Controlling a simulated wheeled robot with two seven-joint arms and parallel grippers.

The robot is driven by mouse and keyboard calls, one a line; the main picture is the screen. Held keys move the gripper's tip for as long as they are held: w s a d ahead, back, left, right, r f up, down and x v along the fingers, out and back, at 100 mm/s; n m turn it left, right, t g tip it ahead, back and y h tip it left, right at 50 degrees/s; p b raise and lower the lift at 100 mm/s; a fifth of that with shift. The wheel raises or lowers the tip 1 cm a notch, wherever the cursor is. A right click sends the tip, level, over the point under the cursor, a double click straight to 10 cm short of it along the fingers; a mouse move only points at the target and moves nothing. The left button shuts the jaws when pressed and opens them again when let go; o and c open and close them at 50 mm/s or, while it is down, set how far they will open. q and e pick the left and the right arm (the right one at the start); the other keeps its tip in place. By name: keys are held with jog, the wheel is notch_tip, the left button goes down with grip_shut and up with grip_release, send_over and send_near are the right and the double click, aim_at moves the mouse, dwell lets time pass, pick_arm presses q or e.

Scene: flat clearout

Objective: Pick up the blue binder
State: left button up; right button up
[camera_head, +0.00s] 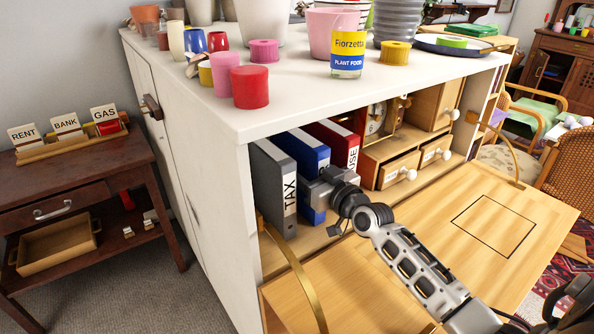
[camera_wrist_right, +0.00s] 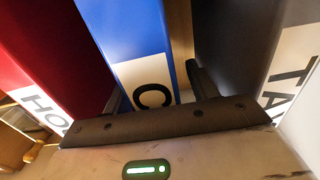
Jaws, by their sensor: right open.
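The blue binder (camera_head: 303,152) stands upright in the cabinet's open compartment, between the grey TAX binder (camera_head: 273,180) and the red binder (camera_head: 335,142). My right gripper (camera_head: 322,188) is at the blue binder's spine and hides much of its lower part. In the right wrist view the blue binder (camera_wrist_right: 130,45) is in the middle, with the red binder (camera_wrist_right: 45,60) left and the grey binder (camera_wrist_right: 235,50) right. One dark finger of my open right gripper (camera_wrist_right: 155,90) shows between blue and grey; the other is mostly hidden near the red-blue gap. My left gripper is out of view.
The fold-down wooden flap (camera_head: 440,240) lies open below the compartment. Small drawers (camera_head: 398,172) with white knobs are right of the binders. The white cabinet top (camera_head: 300,100) above holds pots and a plant food jar (camera_head: 348,54). A dark side table (camera_head: 75,190) stands left.

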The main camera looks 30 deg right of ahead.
jog(key=shift+w, duration=0.3)
grip_shut()
jog(key=shift+r, duration=0.1)
jog(key=shift+r, duration=0.15)
